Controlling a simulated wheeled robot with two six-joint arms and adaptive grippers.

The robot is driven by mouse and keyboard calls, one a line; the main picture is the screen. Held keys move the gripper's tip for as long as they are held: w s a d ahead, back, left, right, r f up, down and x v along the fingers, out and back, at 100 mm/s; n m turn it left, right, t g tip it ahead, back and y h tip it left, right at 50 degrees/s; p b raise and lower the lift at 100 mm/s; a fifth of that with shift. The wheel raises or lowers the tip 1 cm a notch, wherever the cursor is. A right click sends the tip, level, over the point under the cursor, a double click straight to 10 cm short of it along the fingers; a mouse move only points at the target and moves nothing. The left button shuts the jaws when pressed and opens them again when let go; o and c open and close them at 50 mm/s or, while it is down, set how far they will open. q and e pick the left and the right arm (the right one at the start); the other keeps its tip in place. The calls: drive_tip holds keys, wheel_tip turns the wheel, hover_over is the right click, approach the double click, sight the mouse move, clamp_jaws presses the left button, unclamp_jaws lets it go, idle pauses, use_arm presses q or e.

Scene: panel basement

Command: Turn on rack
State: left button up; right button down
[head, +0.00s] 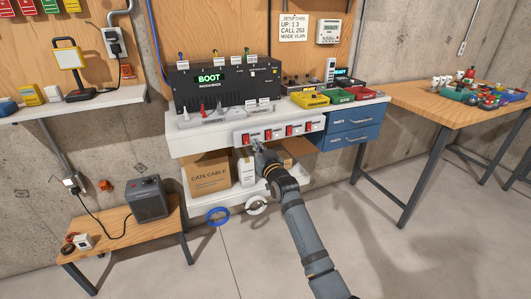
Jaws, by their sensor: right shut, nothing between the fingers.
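The black rack unit (222,85) stands on the white bench, and its green display (209,77) reads "BOOT". A white switch strip (279,130) with several red rocker switches is on the bench's front edge. My right arm reaches up from the lower right. My right gripper (256,144) is shut and empty, with its tips just below the leftmost red switch (246,138). I cannot tell whether the tips touch the strip. The positions of the switches are too small to read. My left gripper is not in view.
Yellow, green and red trays (310,99) sit on the bench right of the rack unit. Blue drawers (350,135) are below them. A cardboard box (210,175) stands on the lower shelf. A low wooden table (115,220) is at left, a wooden workbench (425,98) at right.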

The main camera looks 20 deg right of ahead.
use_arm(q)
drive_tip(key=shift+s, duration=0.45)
use_arm(e)
drive_tip(key=s, duration=0.5)
drive_tip(key=shift+s, duration=0.4)
